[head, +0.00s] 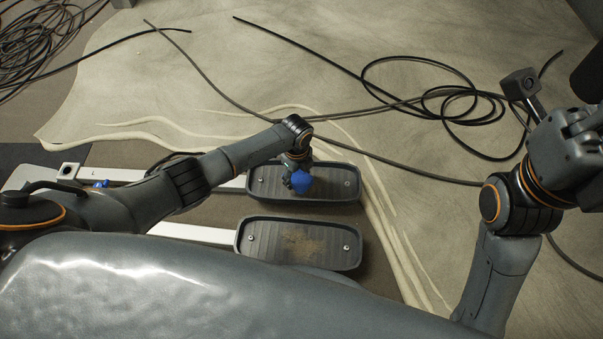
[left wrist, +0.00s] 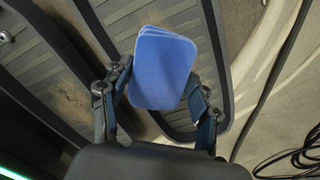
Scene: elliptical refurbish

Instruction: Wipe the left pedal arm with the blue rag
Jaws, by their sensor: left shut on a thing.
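The blue rag (head: 302,183) is a small folded pad in my left gripper (head: 298,172). The gripper is shut on it over the far black pedal (head: 345,183); whether the rag touches the pedal I cannot tell. In the left wrist view the rag (left wrist: 163,67) sits between the two fingers. A white pedal arm (head: 120,174) runs left from the far pedal, partly hidden by my left arm. A second white pedal arm (head: 195,233) runs to the near pedal (head: 262,243). My right gripper (head: 583,130) is at the right edge, its fingers unclear.
The near pedal has a brown dirty patch. A small blue part (head: 101,184) sits on the far white bar. Black cables (head: 440,95) lie looped on the pale hide rug (head: 230,75), and a cable coil (head: 35,45) lies at upper left. A glossy grey surface fills the front.

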